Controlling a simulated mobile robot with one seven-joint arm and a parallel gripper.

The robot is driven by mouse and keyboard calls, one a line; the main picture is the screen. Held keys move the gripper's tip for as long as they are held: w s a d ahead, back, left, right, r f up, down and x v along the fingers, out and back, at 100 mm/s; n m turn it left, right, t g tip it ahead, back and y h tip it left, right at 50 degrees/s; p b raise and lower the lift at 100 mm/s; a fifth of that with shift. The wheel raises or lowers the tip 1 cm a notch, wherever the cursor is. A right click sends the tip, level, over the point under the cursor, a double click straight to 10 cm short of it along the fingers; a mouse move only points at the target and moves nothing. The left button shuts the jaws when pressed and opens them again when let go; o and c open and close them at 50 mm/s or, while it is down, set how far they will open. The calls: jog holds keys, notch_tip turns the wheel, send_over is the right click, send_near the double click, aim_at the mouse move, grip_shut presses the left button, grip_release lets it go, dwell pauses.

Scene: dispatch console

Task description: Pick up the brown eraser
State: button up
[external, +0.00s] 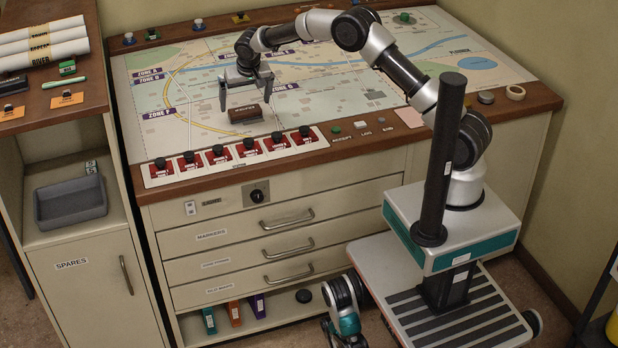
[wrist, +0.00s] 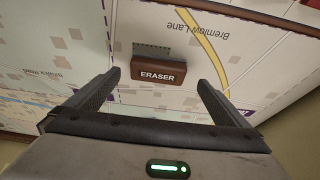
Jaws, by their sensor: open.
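The brown eraser (external: 245,114) lies on the map top of the console, near its front edge and just behind the row of red switches. In the wrist view the eraser (wrist: 159,71) shows its "ERASER" label and lies ahead of the fingers, roughly centred between their lines. My gripper (external: 246,98) is open and empty, with its two fingers spread apart over the map near the eraser. In the wrist view my gripper (wrist: 158,85) shows a wide gap between the fingertips. Neither finger visibly touches the eraser.
Red switches (external: 220,154) with black knobs line the console's front edge. Small buttons (external: 360,126) sit to their right. A grey tray (external: 70,202) stands on the left cabinet's shelf. Rolled papers (external: 40,45) lie at the upper left. The map (external: 330,90) around the eraser is mostly clear.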

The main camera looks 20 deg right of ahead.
aim_at(246, 111)
jog(key=x, duration=0.3)
jog(key=shift+s+d, duration=0.2)
jog(key=shift+s, duration=0.1)
jog(key=shift+w+f, duration=0.2)
jog(key=shift+f, duration=0.25)
jog(key=shift+r, duration=0.1)
jog(key=c, duration=1)
